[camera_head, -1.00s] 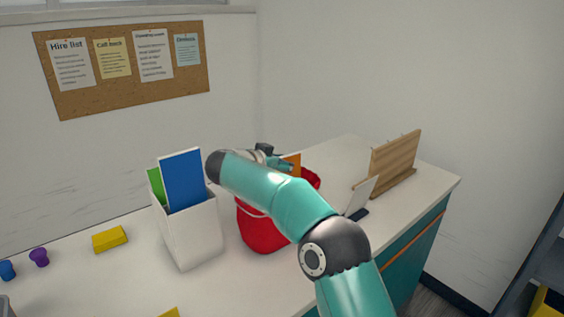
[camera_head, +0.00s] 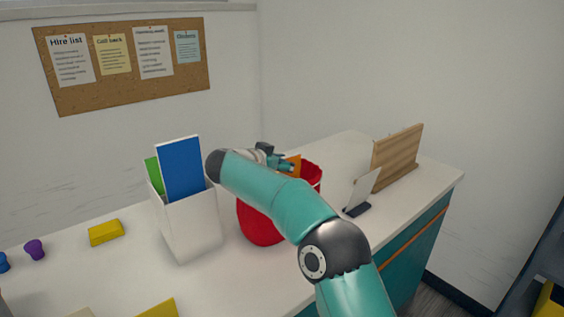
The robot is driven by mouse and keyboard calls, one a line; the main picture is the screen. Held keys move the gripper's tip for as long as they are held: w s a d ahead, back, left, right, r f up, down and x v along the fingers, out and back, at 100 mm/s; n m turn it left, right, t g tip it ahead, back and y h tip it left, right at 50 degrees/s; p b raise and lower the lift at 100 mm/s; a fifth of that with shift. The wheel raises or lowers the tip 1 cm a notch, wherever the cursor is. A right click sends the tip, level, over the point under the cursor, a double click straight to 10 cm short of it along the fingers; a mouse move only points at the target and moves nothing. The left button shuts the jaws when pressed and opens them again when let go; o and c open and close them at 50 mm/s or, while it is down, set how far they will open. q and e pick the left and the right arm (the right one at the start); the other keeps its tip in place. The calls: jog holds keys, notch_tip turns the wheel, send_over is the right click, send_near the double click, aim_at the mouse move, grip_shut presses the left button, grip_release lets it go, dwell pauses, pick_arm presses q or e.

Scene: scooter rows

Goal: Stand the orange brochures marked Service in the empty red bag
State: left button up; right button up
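A red bag (camera_head: 257,227) stands on the white counter, partly hidden behind my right arm. An orange brochure (camera_head: 295,165) shows at the bag's mouth, with its lower part hidden; no marking on it can be read. My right gripper (camera_head: 284,164) is at the bag's mouth beside the orange brochure. My arm hides much of it, so I cannot tell whether its fingers are closed on the brochure. My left gripper is not in view.
A white holder (camera_head: 191,232) with blue (camera_head: 181,168) and green (camera_head: 153,175) brochures stands left of the bag. A wooden stand (camera_head: 397,158) and a small white card (camera_head: 362,190) are to the right. A yellow block (camera_head: 106,232) and purple object (camera_head: 34,250) lie left.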

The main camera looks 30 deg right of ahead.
jog(key=o, duration=0.8)
jog(key=shift+c, duration=0.2)
jog(key=v, duration=1.2)
